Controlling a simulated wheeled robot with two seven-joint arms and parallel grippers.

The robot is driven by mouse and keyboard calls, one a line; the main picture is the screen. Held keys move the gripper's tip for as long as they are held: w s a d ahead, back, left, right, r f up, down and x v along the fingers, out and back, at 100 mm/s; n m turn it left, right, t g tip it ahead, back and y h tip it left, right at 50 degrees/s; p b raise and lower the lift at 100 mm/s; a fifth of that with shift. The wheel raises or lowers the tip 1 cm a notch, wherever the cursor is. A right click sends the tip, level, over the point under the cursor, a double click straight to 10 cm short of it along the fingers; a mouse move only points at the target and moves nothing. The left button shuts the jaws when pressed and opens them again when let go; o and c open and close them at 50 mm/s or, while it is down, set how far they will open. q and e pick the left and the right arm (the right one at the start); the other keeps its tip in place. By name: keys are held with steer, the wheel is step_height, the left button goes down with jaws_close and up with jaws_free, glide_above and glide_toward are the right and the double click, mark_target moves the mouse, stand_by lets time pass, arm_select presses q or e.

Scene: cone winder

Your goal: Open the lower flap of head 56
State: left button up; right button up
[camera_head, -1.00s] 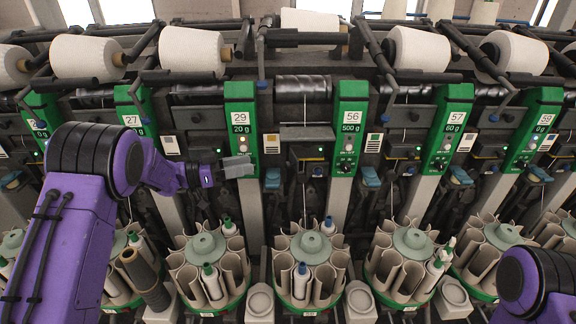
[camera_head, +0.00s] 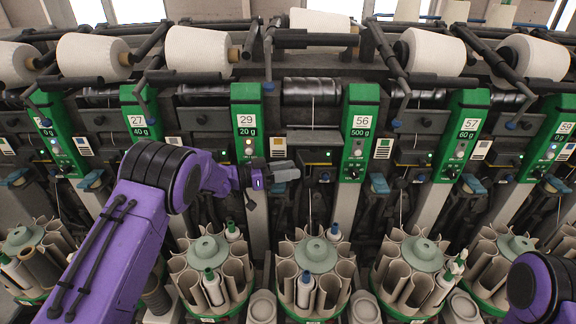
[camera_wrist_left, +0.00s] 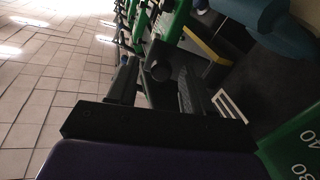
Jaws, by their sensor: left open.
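The green panel of head 56 (camera_head: 358,135) reads "56" and "500 g" and stands right of centre in the head view. Left of it is a dark bay with a dark plate (camera_head: 314,139) and small fittings below; I cannot tell which part is the lower flap. My left gripper (camera_head: 285,171) reaches in from the left at the bay's left side, below the panel of head 29 (camera_head: 247,125). It is open and holds nothing visible; whether it touches the machine I cannot tell. In the left wrist view, a dark gripper part (camera_wrist_left: 150,125) crosses the frame. My right gripper is out of view.
White yarn cones (camera_head: 198,50) sit along the top. Below the bay stands a round magazine (camera_head: 316,254) with tubes, and similar ones flank it. The panel of head 57 (camera_head: 462,137) is to the right. The left wrist view shows tiled floor (camera_wrist_left: 50,70).

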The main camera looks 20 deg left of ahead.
arm_select(q)
steer(key=shift+w+d+f, duration=0.1)
steer(key=shift+w, duration=0.1)
steer(key=shift+s, duration=0.1)
jaws_close()
steer(key=b, duration=0.1)
steer(key=m+g+b, duration=0.1)
steer(key=b, duration=0.1)
steer(key=shift+a+f+h, duration=0.25)
steer(key=shift+a+h, duration=0.1)
steer(key=shift+h, duration=0.05)
steer(key=shift+a+r+g, duration=0.1)
steer(key=shift+g, duration=0.4)
steer(key=shift+r+m, duration=0.2)
steer(key=shift+m, duration=0.1)
jaws_free()
